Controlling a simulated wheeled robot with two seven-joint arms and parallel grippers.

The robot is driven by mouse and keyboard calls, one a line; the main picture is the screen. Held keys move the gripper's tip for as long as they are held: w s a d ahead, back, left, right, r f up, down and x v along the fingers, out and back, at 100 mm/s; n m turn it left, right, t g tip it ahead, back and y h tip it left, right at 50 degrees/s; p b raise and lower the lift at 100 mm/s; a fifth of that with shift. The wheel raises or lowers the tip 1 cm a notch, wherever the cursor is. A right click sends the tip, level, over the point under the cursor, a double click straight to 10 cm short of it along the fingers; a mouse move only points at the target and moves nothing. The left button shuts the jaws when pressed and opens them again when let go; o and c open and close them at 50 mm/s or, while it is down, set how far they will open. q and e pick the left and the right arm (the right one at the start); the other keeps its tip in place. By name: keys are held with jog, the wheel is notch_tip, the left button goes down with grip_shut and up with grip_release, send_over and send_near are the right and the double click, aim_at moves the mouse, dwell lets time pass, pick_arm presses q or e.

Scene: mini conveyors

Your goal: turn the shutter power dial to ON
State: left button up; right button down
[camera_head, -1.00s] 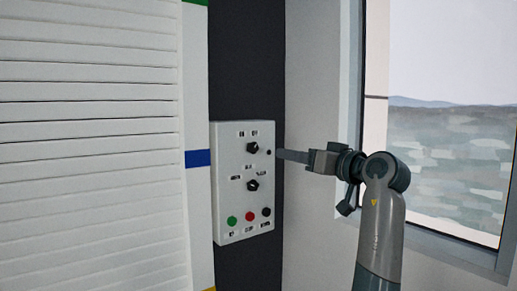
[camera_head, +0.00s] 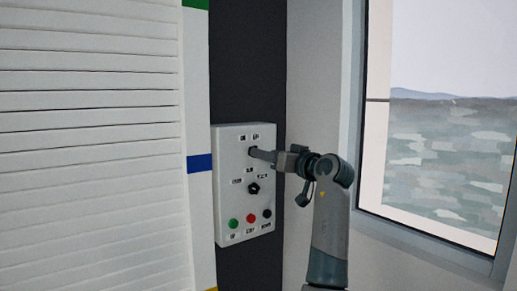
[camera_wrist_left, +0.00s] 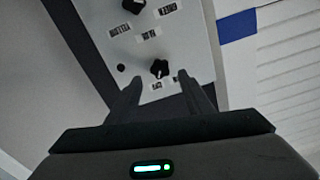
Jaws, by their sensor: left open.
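A white control box (camera_head: 229,190) hangs on a dark wall strip. Its upper black dial (camera_wrist_left: 159,68) has two small labels beside it, too small to read; it is likely the power dial. In the head view this dial is largely covered by my left gripper (camera_head: 261,154). In the left wrist view my left gripper (camera_wrist_left: 161,82) is open, its fingertips on either side of the upper dial. I cannot tell whether they touch it. A lower black dial (camera_head: 254,188) also shows in the wrist view (camera_wrist_left: 133,5). My right gripper is not in view.
Below the dials sit a green button (camera_head: 233,223), a red button (camera_head: 250,218) and a black button (camera_head: 267,213). A white slatted shutter (camera_head: 90,150) fills the left. A window (camera_head: 445,130) is at the right.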

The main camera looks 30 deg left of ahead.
pick_arm(q)
jog(key=p+x, duration=0.1)
jog(key=x, duration=0.4)
jog(key=shift+a, duration=0.1)
jog(key=c, duration=1.1)
